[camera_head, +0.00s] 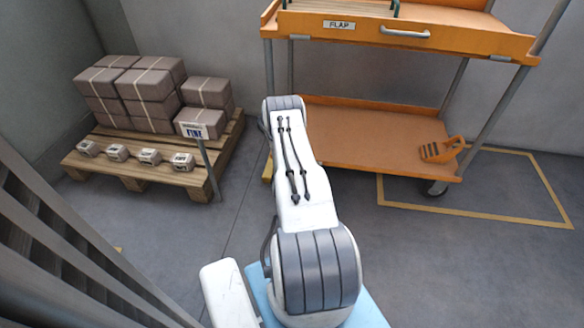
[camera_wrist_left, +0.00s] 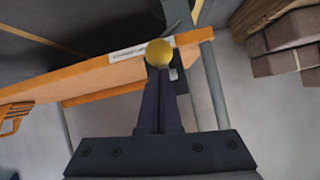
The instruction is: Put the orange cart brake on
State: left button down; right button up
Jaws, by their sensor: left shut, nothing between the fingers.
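The orange cart (camera_head: 385,145) stands at the right with an upper shelf (camera_head: 440,42) labelled FLAP and a lower shelf. An orange slotted pedal (camera_head: 441,150), seemingly the brake, sits at the lower shelf's right front corner, above a dark caster, tilted upward. Part of an orange slotted piece also shows at the left edge of the left wrist view (camera_wrist_left: 14,116). My left gripper (camera_wrist_left: 158,75) is shut and empty, near an orange shelf edge. A yellow ball (camera_wrist_left: 159,52) appears at its fingertips; I cannot tell whether they touch. My right gripper is out of view.
A wooden pallet (camera_head: 150,172) with wrapped boxes (camera_head: 150,85) and a small sign (camera_head: 195,130) stands at the left. A yellow floor outline (camera_head: 480,217) lies under and right of the cart. The floor in front of the cart is clear on the right.

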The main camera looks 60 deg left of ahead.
pick_arm(q)
jog(key=w+r+p+v, duration=0.1)
jog(key=p+v, duration=0.5)
jog(key=v, duration=0.5)
jog(key=shift+r, duration=0.2)
jog(key=shift+s, duration=0.15)
